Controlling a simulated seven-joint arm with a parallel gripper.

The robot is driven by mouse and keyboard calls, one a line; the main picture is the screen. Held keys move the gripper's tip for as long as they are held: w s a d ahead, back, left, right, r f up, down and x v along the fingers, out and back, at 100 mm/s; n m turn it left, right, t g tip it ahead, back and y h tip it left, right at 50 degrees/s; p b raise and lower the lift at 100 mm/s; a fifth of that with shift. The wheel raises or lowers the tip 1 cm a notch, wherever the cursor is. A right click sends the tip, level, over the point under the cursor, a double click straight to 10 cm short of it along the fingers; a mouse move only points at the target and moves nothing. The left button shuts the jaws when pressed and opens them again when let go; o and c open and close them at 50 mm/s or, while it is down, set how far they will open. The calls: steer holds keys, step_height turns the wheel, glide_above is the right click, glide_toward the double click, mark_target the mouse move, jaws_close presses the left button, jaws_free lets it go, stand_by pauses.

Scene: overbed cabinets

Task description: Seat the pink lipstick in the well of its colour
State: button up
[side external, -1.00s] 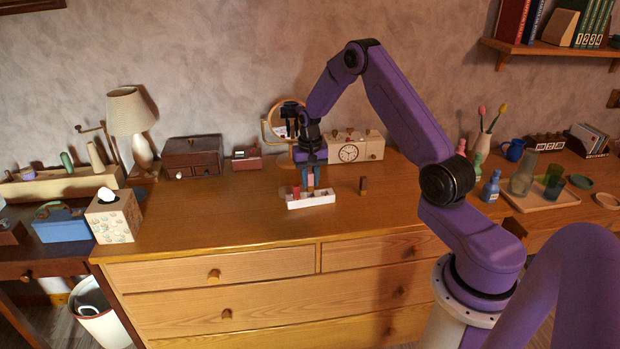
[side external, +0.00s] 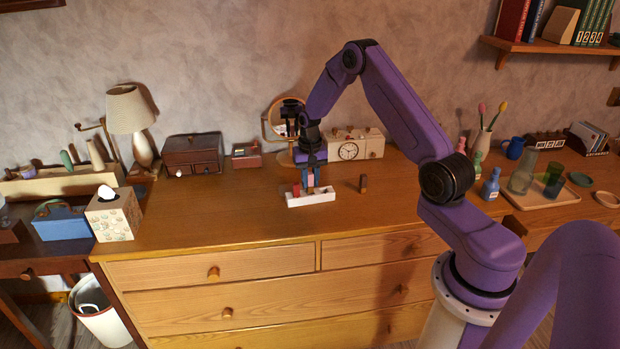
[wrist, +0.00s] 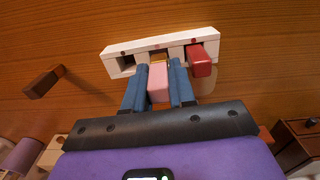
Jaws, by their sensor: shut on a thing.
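My gripper (wrist: 158,92) has its blue fingers shut on the pink lipstick (wrist: 158,80). The lipstick points down, with a gold part (wrist: 159,59) at its far end, over the middle well of the white holder (wrist: 205,34). I cannot tell whether its end is inside that well or just above it. A red lipstick (wrist: 201,64) stands in the holder's right well in the wrist view. The left well (wrist: 126,63) is empty. In the side view, the holder (side external: 322,198) is on the dresser top, with my gripper (side external: 310,185) directly above it and the red lipstick (side external: 296,190) to the left.
A small brown block (side external: 362,184) stands on the dresser right of the holder. A round mirror (side external: 284,122), a clock (side external: 349,151) and a dark wooden box (side external: 193,154) stand behind, near the wall. The dresser top in front of the holder is clear.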

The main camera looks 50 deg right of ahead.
steer(key=shift+f, duration=1)
steer(key=o, duration=0.9)
steer(key=shift+o, duration=0.2)
step_height(320, 180, up, 17)
steer(key=shift+r, duration=0.15)
